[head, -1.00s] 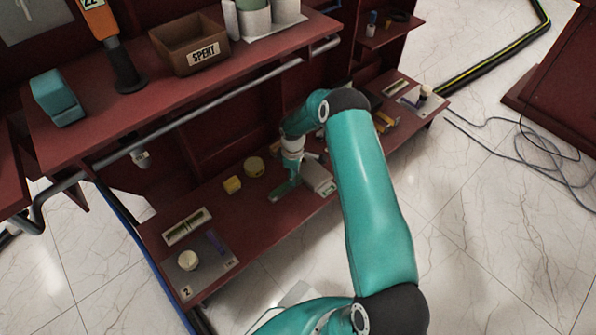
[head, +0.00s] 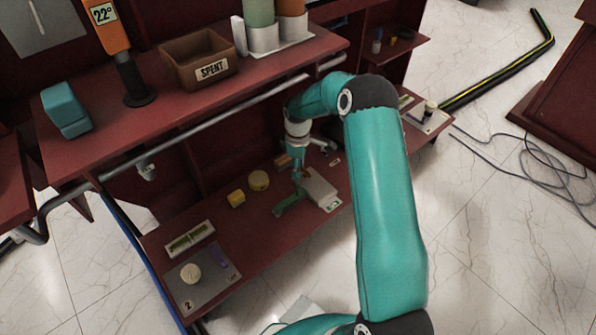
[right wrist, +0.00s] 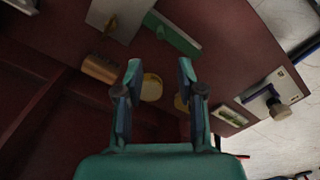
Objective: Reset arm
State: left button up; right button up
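My right arm, teal with dark joints, reaches over the lower red bench (head: 225,235) in the head view. Its gripper (head: 297,172) hangs above the bench near a grey plate (head: 319,190) and a green piece (head: 290,203). In the right wrist view the gripper (right wrist: 158,72) has its two fingers spread apart with nothing between them. A round yellow piece (right wrist: 151,88) shows beyond the fingers, on the bench. A yellow block (right wrist: 180,103) is partly hidden behind the right-hand finger. My left gripper is not in view.
The upper shelf (head: 110,135) holds a SPENT box (head: 200,62), a teal block (head: 66,110) and an orange tool (head: 105,28). A grey rail (head: 205,130) runs along its front edge. A grey card (head: 212,275) lies at the bench's left end. Cables (head: 545,165) lie on the floor.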

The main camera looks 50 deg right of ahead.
dwell(0.4)
jog(key=s+a+f+n+g+y, duration=0.1)
jog(key=s+a+f, duration=0.15)
jog(key=a, duration=0.75)
jog(key=s+a+f+n+g+y, duration=0.1)
jog(key=s+a+f, duration=0.15)
jog(key=a, duration=0.65)
jog(key=s+a+f+m+y, duration=0.15)
jog(key=s+a+m, duration=0.25)
jog(key=s+a, duration=0.4)
jog(key=s+a+f+m+y, duration=0.1)
jog(key=s+a+f+m, duration=0.2)
jog(key=s+a, duration=0.5)
notch_tip(320, 180, up, 38)
jog(key=w+m+t+p, duration=0.2)
jog(key=m+p, duration=0.1)
jog(key=p, duration=3.5)
jog(key=shift+w+d+t+p, duration=0.2)
jog(key=shift+d+t+p, duration=0.1)
jog(key=shift+p, duration=0.05)
